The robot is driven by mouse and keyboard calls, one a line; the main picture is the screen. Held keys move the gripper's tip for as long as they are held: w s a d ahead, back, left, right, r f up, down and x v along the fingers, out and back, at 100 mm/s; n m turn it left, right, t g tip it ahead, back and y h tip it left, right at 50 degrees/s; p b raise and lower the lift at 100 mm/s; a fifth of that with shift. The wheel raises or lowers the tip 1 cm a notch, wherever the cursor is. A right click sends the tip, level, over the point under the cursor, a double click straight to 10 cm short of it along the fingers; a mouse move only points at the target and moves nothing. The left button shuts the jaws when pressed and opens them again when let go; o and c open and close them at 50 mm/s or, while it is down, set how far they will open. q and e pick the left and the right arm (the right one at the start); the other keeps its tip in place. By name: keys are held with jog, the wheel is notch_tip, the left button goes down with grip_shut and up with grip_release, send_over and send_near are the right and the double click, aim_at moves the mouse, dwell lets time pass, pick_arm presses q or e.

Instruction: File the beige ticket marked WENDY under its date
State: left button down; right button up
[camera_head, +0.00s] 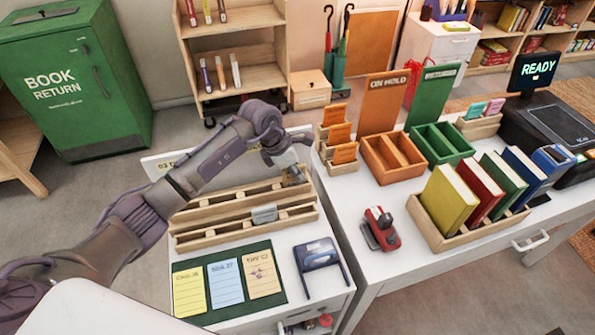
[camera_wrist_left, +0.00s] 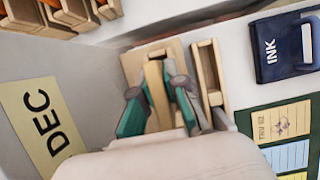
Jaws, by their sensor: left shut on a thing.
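My left gripper (camera_head: 293,175) is at the right end of the rear wooden rack (camera_head: 222,205) on the white table. In the left wrist view its teal fingers (camera_wrist_left: 160,105) are shut on a narrow beige piece (camera_wrist_left: 157,92), apparently the beige ticket, seen nearly edge-on. No name on it can be read. The fingers are over one wooden slot; whether the piece is seated in it, I cannot tell. The front rack (camera_head: 240,232) lies parallel. A green mat (camera_head: 226,308) holds yellow, blue and beige date cards. My right gripper is not in view.
A blue ink pad (camera_head: 318,255) is beside the mat. On the adjoining table are a red stamp (camera_head: 381,228), orange (camera_head: 393,175) and green (camera_head: 442,157) trays, and a wooden book holder (camera_head: 440,240). A DEC sign (camera_wrist_left: 43,122) stands behind the racks.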

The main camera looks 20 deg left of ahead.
pick_arm(q)
jog(key=c, duration=1.1)
grip_release()
jog(key=shift+c, duration=0.2)
jog(key=v, duration=1.2)
jog(key=shift+w, duration=0.1)
